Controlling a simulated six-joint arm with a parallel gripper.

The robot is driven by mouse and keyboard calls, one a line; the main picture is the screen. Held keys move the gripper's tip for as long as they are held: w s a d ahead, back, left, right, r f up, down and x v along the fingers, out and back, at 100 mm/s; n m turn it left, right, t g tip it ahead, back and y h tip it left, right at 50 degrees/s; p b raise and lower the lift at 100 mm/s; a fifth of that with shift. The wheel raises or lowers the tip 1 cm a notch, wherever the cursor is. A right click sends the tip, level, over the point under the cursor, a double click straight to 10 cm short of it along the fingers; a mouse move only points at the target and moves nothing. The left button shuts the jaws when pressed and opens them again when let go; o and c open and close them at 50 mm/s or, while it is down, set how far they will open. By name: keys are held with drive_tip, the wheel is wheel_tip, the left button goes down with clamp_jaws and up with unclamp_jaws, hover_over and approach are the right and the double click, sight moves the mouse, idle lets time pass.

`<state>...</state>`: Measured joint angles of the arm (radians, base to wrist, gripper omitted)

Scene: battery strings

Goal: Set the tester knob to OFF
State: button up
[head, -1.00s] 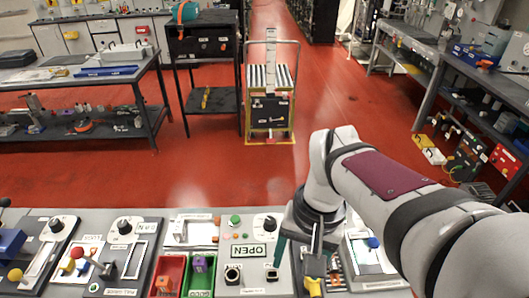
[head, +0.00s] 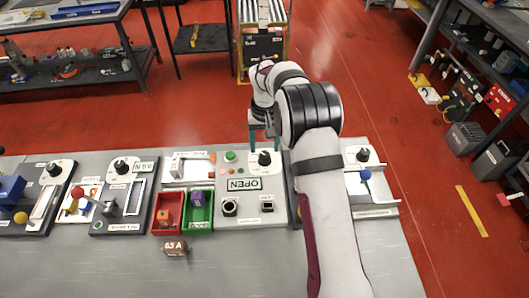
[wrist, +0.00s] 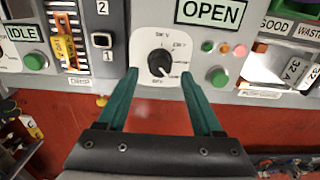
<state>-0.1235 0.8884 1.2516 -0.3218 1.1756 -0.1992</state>
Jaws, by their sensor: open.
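The tester (head: 238,217) is a light grey panel with an OPEN sign, in the middle of the bench. Its black knob (wrist: 160,63) sits on a white dial plate (wrist: 143,47) with small labels around it, too small to read surely. The knob also shows in the head view (head: 264,157). A light mark on the knob seems to point to the lower right in the wrist view. My gripper (wrist: 159,77) is open, its two green fingers either side of the knob's near side there, with nothing between the tips. I cannot tell whether they touch the panel.
A green button (wrist: 218,76) is close to the right finger in the wrist view. A red bin (head: 168,211) and a green bin (head: 197,210) stand left of the tester. A tagged block (head: 175,248) lies on the bench. The bench front (head: 110,270) is mostly clear.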

sight(265, 155)
drive_tip(key=shift+f, duration=0.25)
drive_tip(key=shift+f, duration=1.65)
clamp_jaws()
drive_tip(key=m, duration=0.4)
drive_tip(key=shift+m, duration=0.9)
drive_tip(key=m, duration=0.3)
unclamp_jaws()
drive_tip(key=shift+r, duration=0.1)
